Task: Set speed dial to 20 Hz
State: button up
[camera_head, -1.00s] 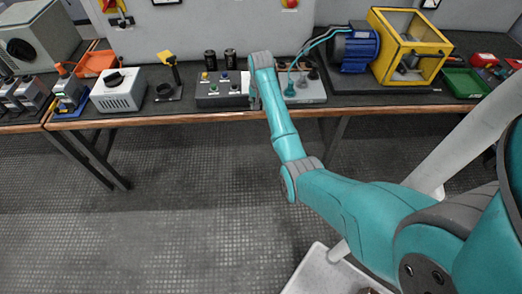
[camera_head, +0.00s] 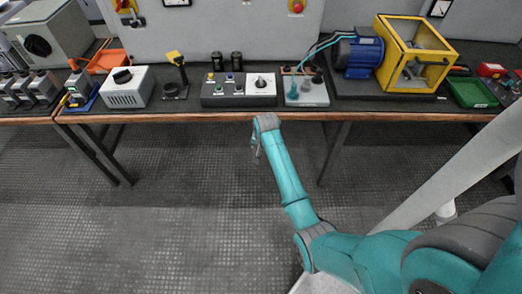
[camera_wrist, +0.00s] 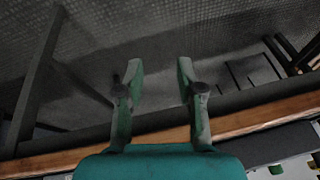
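A control box (camera_head: 211,101) stands near the front edge of the bench, with several coloured buttons on its dark left part. Its white right plate carries a dark rotary knob (camera_head: 260,82), which looks like the speed dial; its scale and setting are too small to read. A grey-white box with a black knob (camera_head: 122,76) stands further left. My gripper (camera_head: 256,152) hangs in front of and below the bench edge, apart from the control box. In the wrist view my gripper (camera_wrist: 160,70) is open, with nothing between its fingers.
The wooden bench edge (camera_head: 205,116) runs between my gripper and the control box. Right of the box stand a grey terminal box with cables (camera_head: 313,96), a blue motor (camera_head: 357,58) and a yellow cage (camera_head: 385,66). The floor in front is free.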

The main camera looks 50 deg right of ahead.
jog(key=shift+s+a+f, duration=0.4)
jog(key=shift+s+a, duration=0.05)
jog(key=shift+a, duration=0.05)
dwell(0.3)
jog(key=s+a+f+n+t, duration=0.3)
jog(key=s+a+f, duration=0.3)
jog(key=s+a, duration=0.45)
jog(key=s+a+r+n+t, duration=0.2)
jog(key=s+a+n, duration=0.1)
jog(key=s+a, duration=0.7)
jog(key=s+a+r+n+t+y, duration=0.1)
jog(key=s+a+r+n+t, duration=0.2)
jog(key=s+r, duration=0.7)
jog(key=s+a+r+n+t+y, duration=0.1)
jog(key=s+a+r, duration=0.6)
jog(key=r, duration=0.9)
jog(key=s+n+t, duration=0.1)
jog(key=s+t, duration=0.1)
jog(key=s, duration=0.1)
jog(key=shift+s+a+r+n, duration=0.25)
jog(key=shift+r+n, duration=0.1)
jog(key=shift+n, duration=0.05)
